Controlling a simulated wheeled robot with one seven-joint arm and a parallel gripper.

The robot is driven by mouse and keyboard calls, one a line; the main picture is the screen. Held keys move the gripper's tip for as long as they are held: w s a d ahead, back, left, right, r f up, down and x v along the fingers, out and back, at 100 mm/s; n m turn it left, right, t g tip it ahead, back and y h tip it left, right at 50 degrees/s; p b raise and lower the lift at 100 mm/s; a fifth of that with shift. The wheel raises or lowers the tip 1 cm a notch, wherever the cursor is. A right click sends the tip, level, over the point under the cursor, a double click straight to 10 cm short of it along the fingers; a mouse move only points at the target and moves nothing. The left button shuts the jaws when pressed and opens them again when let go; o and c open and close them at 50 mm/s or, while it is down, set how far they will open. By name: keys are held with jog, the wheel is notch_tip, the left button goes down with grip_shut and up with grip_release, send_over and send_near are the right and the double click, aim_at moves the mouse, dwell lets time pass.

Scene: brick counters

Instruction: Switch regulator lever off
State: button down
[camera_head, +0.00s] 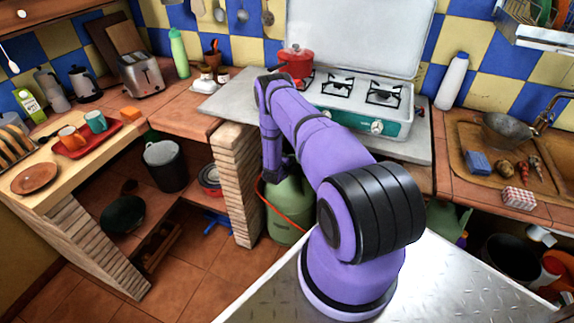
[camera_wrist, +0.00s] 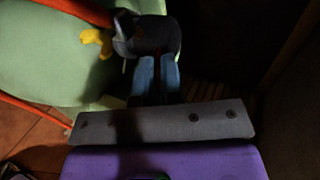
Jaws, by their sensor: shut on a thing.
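The green gas cylinder (camera_head: 287,222) stands on the floor under the stove counter; its top fills the upper left of the wrist view (camera_wrist: 45,60). The dark grey regulator (camera_wrist: 150,35) sits on it, with a red hose at its upper left. A yellow part (camera_wrist: 93,40) shows left of the regulator. My gripper (camera_wrist: 157,65), with blue finger pads, reaches the regulator's near side. Its fingers are close together, shut on the regulator lever, which is mostly hidden between them and in shadow. In the head view my arm and wrist hide the regulator and fingertips.
A brick pillar (camera_head: 238,180) stands just left of the cylinder. The counter with the white and teal stove (camera_head: 390,122) is above it. A dark bin (camera_head: 165,165) and a red pot (camera_head: 210,178) are left of the pillar.

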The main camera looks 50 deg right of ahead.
jog(key=h, duration=0.1)
jog(key=f+t+h, duration=0.1)
jog(key=h, duration=0.1)
jog(key=f+t+h, duration=0.1)
jog(key=shift+s+a+h, duration=0.1)
jog(key=shift+a+h, duration=0.15)
jog(key=shift+h, duration=0.05)
jog(key=shift+d+f+t+h, duration=0.1)
jog(key=shift+f+t+h, duration=0.25)
jog(key=shift+h, duration=0.5)
jog(key=shift+f+t+h, duration=0.15)
jog(key=shift+t+h, duration=0.3)
jog(key=shift+h, duration=0.4)
jog(key=c, duration=1.3)
grip_release()
jog(key=shift+o, duration=0.2)
jog(key=v, duration=1)
jog(key=shift+a+f, duration=0.25)
jog(key=shift+a, duration=0.05)
